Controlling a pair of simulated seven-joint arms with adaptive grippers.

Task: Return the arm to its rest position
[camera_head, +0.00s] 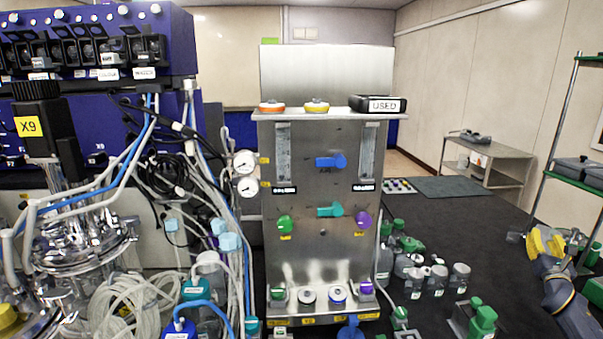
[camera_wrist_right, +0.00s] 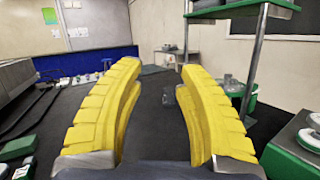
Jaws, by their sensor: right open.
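My right gripper (camera_head: 545,243) is at the right edge of the head view, with yellow fingers on a dark grey and yellow arm. In the right wrist view its two yellow fingers (camera_wrist_right: 160,80) stand wide apart with nothing between them. The gripper is clear of the steel panel and appears to be in free air over the dark floor or bench surface. My left gripper does not show in either view.
A steel panel (camera_head: 323,255) with coloured knobs stands in the middle. A bioreactor (camera_head: 80,250) with hoses is at left. Green-capped bottles (camera_head: 412,268) stand right of the panel. A green-shelved rack (camera_head: 577,180) is close to my right gripper. A cart (camera_head: 487,160) stands behind.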

